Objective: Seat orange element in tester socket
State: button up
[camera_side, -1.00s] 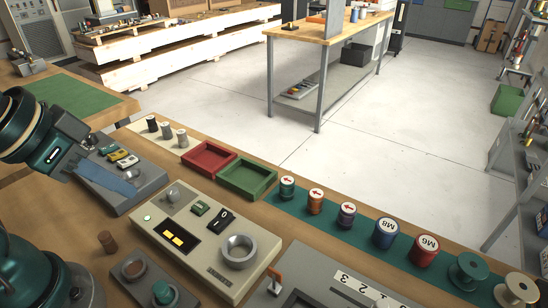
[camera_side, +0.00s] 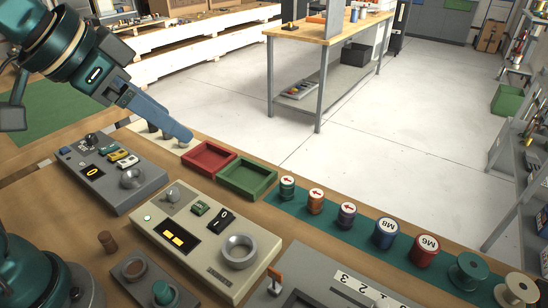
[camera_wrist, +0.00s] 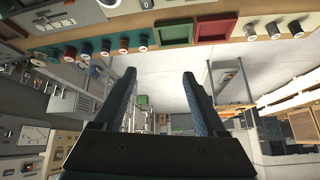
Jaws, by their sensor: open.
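The orange element (camera_side: 316,202), a small upright cylinder with a red arrow on its white top, stands on the green mat (camera_side: 368,243) between a green and a purple element. It also shows small in the wrist view (camera_wrist: 124,44). The tester socket appears to be the grey ring (camera_side: 238,251) on the beige tester box (camera_side: 190,262), and it looks empty. My gripper (camera_side: 184,137) is raised at the upper left, left of the red tray and well away from the orange element. In the wrist view the fingers (camera_wrist: 159,74) are apart with nothing between them.
A red tray (camera_side: 207,145) and a green tray (camera_side: 262,187) lie at the bench's back edge. Blue M8 (camera_side: 386,234) and red M6 (camera_side: 425,251) spools stand further along the mat. A grey meter box (camera_side: 140,194) sits left of the tester.

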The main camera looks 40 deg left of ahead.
jog(key=w+d+m+h, duration=0.1)
jog(key=w+d+m, duration=0.15)
jog(key=w, duration=0.55)
jog(key=m+g+h, duration=0.1)
jog(key=m+g, duration=0.2)
jog(key=g, duration=0.1)
send_over(316, 193)
jog(key=s+a, duration=0.2)
jog(key=shift+n, duration=0.25)
jog(key=f, duration=1.5)
jog(key=shift+d+f, duration=0.25)
jog(key=shift+f, duration=0.1)
jog(key=shift+x, duration=2.35)
jog(key=shift+w, duration=0.1)
jog(key=shift+r, duration=0.1)
grip_shut()
